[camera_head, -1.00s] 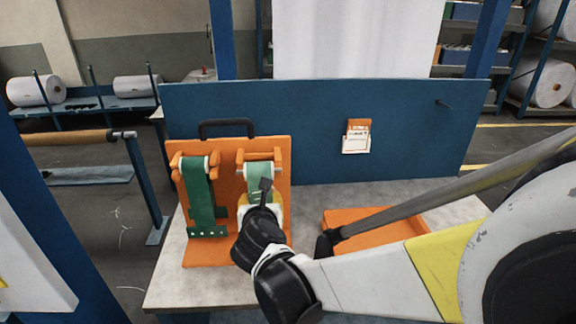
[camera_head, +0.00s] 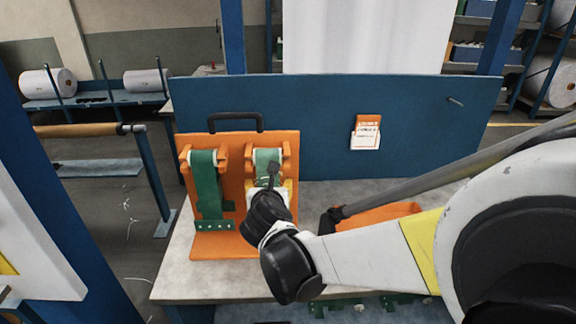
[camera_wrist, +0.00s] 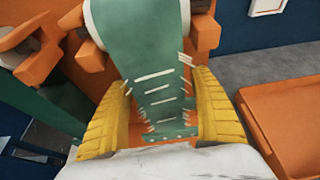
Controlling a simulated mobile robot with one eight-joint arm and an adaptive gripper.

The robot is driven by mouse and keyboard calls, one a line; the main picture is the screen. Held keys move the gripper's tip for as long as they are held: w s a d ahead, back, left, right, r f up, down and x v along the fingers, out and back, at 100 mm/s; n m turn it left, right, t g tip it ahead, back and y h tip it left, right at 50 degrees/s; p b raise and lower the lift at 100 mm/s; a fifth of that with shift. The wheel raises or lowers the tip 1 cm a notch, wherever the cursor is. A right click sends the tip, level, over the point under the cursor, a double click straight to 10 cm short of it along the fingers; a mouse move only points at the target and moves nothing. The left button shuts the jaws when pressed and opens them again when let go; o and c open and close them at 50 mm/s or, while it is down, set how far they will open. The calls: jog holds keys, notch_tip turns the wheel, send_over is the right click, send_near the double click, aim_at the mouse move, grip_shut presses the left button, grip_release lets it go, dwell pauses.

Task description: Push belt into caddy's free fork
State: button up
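The orange caddy (camera_head: 224,245) stands upright on the table, with a black handle on top and two forks. The left fork holds a green belt (camera_head: 207,190) that hangs down to a riveted end strip. At the right fork (camera_head: 287,158), another green belt (camera_head: 262,157) loops over a pale roll between the prongs; it fills the upper middle of the wrist view (camera_wrist: 130,35). My gripper (camera_head: 270,186) is in front of this fork. Its yellow fingers stand apart on either side of the belt's lower, slotted part, with a gap at the left finger.
An orange tray (camera_head: 385,215) lies right of the caddy, partly behind my arm. A blue panel (camera_head: 420,110) with an orange card holder (camera_head: 366,132) backs the table. The grey tabletop (camera_head: 175,270) is bare at front left. Green pieces lie below the table's front edge.

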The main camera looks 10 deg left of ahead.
jog(key=v, duration=1.2)
jog(key=shift+d, duration=0.1)
jog(key=s+d+f+m+g+h, duration=0.1)
jog(key=d+m+g+h, duration=0.1)
jog(key=d+m, duration=0.85)
jog(key=s+d+m+g+h, duration=0.1)
jog(key=s+d+m+h, duration=0.1)
jog(key=d+m, duration=0.85)
jog(key=s+d+f+m+g, duration=0.3)
jog(key=s+d+m, duration=0.8)
jog(key=m, duration=0.5)
jog(key=shift+d+f+y, duration=0.25)
jog(key=shift+d+y, duration=0.15)
